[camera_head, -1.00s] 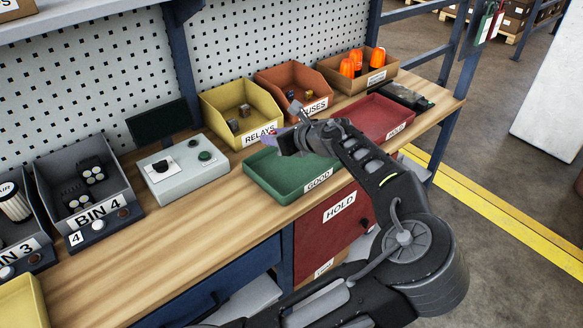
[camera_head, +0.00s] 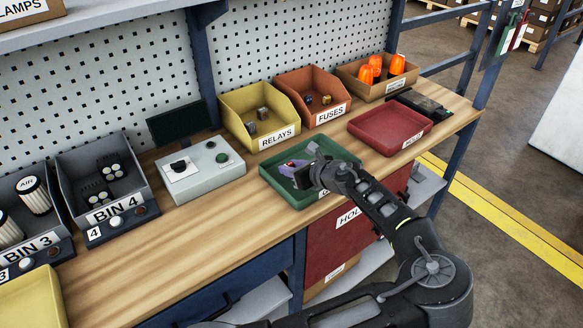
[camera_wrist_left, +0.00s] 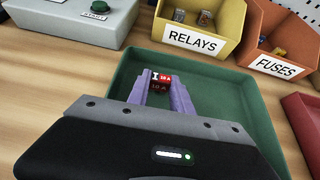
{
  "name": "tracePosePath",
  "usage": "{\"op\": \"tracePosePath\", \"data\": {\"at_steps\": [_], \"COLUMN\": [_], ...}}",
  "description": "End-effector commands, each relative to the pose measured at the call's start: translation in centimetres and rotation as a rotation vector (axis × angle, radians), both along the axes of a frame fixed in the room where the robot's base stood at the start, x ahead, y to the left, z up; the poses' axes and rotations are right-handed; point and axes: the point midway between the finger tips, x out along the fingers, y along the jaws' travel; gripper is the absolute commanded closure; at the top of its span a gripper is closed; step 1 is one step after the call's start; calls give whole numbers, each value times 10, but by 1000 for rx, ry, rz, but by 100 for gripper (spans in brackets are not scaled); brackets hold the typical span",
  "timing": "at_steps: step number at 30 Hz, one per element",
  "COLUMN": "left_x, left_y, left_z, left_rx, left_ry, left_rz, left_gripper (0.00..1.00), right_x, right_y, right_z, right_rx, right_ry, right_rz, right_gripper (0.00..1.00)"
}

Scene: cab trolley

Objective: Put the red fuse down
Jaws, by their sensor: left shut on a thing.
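My left gripper (camera_head: 289,169) is over the green tray (camera_head: 285,202), its purple fingers pointing down into it. In the left wrist view the fingers (camera_wrist_left: 160,92) are shut on the red fuse (camera_wrist_left: 161,78), a small red block marked 10 A with a white mark at its left. The fuse also shows as a small red spot in the head view (camera_head: 291,164). It is within the tray's outline; I cannot tell whether it touches the tray floor. The GOOD label is mostly hidden by my arm. My right gripper is not in view.
The red HOLD tray (camera_head: 390,128) is empty, right of the green tray. The yellow RELAYS bin (camera_head: 235,108), the FUSES bin (camera_head: 335,97) and an orange-lamp bin (camera_head: 350,77) stand behind. A grey switch box (camera_head: 215,178) is at the left.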

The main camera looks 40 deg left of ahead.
Motion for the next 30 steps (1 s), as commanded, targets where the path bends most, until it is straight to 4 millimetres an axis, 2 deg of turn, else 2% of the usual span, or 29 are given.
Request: {"op": "tracePosePath", "data": {"at_steps": [13,14,15,21,30], "left_x": [0,0,0,0,0], "left_y": [0,0,0,0,0], "left_z": [-10,-9,-9,-9,-7], "left_rx": [-2,-2,-2,-1,-1], "left_ry": [-2,-2,-2,-2,-2], "left_rz": [0,0,0,0,0], "left_gripper": [100,72,69,53,52], "right_x": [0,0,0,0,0], "right_y": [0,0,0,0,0], "right_z": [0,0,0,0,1], "right_rx": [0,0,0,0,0], "right_ry": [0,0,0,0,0], "right_rz": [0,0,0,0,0], "right_gripper": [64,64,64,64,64]}}
